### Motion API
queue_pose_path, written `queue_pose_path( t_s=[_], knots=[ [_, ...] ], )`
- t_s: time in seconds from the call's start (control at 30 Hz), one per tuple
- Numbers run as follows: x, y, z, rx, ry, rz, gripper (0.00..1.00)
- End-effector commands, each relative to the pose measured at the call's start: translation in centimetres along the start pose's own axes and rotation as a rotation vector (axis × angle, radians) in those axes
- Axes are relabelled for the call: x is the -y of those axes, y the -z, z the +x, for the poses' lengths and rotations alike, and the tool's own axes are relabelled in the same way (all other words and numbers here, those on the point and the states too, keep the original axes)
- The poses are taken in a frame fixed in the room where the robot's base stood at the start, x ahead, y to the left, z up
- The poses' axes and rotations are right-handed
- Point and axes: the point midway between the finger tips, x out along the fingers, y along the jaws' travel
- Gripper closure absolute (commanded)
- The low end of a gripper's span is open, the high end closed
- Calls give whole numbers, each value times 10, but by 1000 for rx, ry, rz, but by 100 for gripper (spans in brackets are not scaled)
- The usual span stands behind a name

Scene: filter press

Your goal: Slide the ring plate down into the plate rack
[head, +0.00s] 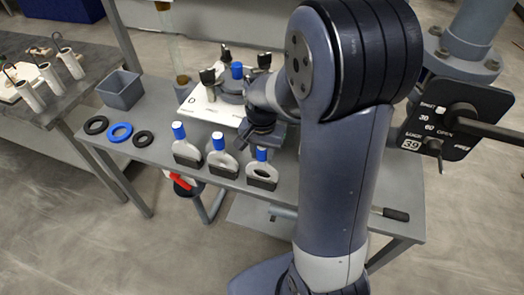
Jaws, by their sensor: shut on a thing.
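The plate I take as the ring plate (262,171) is grey with an oval opening and a blue handle. It is the rightmost of three plates at the front of the grey bench, above a black base. My gripper (259,142) points down over it and seems shut on its blue handle; the jaws are small and dark, so the contact is hard to see. I cannot tell how far the plate sits in the base. Which fixture is the plate rack is unclear; a white block (213,104) with black knobs and a blue-handled part stands behind, partly hidden by my wrist.
Two more blue-handled plates (187,151) (222,160) stand left of it. Several rings (119,132) and a grey bin (121,90) lie at the bench's left. A black lever panel (459,118) is at right. My arm hides the bench's right part.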

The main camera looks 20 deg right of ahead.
Motion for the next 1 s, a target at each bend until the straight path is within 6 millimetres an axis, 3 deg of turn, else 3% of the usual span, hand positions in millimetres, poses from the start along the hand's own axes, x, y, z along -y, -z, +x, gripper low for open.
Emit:
queue_pose_path(
  t_s=[0.17,0.2,0.47,0.77,1.0],
  knots=[
    [0,0,0,0,0,0,97],
    [0,0,0,0,0,0,67],
    [0,0,0,0,0,0,46],
    [0,0,-2,0,0,0,44],
    [1,1,-38,-5,3,0,44]
  ],
)
